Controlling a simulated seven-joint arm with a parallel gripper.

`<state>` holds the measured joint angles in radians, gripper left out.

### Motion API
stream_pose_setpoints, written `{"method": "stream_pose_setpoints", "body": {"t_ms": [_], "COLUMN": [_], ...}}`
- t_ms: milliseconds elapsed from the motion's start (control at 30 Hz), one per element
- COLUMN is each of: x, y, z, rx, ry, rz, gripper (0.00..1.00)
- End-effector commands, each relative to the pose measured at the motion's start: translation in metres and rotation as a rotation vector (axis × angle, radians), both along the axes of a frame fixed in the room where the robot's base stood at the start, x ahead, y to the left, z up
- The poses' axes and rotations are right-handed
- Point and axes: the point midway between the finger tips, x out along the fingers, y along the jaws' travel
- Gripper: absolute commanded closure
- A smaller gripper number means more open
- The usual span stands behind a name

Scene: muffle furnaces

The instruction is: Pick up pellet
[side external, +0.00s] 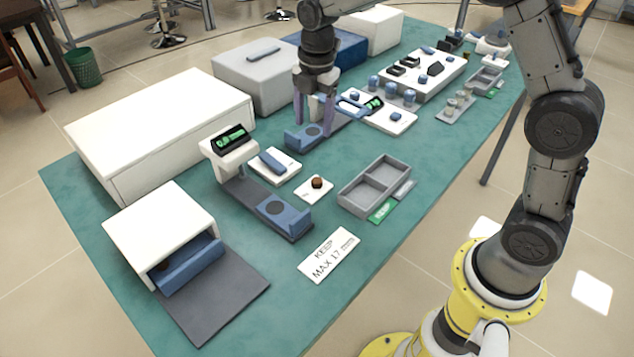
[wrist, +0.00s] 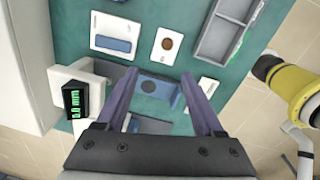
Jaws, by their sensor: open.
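The pellet (side external: 317,183) is a small dark brown piece on a white square pad (side external: 305,194) mid-table. In the wrist view the pellet (wrist: 167,43) is a brown round spot on its pad (wrist: 161,55), beyond my fingertips. My gripper (side external: 314,112) is open and points down, well above the table; nothing shows between its fingers. In the wrist view my gripper (wrist: 161,74) spreads its two purple fingers over the blue block (wrist: 155,86) of a gauge. The pellet is apart from both fingers and fully visible in both views.
A gauge with a green-lit display (side external: 231,138) stands left of the pad. A white tile with a blue bar (side external: 272,162) lies behind it, a grey two-part tray (side external: 375,187) to the right. A white furnace (side external: 160,232) stands front left. A KEEP card (side external: 329,254) lies in front.

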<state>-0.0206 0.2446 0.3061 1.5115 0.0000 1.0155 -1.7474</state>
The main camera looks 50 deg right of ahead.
Motion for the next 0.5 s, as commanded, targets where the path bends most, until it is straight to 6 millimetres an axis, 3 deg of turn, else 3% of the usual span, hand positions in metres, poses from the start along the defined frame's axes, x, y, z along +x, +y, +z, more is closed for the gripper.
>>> {"method": "stream_pose_setpoints", "body": {"t_ms": [33, 267, 500], "x": [0.001, -0.002, -0.003], "y": [0.001, 0.001, 0.001], "z": [-0.013, -0.044, -0.088], "rx": [0.000, -0.002, -0.002], "ry": [0.027, 0.069, 0.069], "rz": [0.000, 0.001, 0.000], "gripper": [0.31, 0.31, 0.31]}}
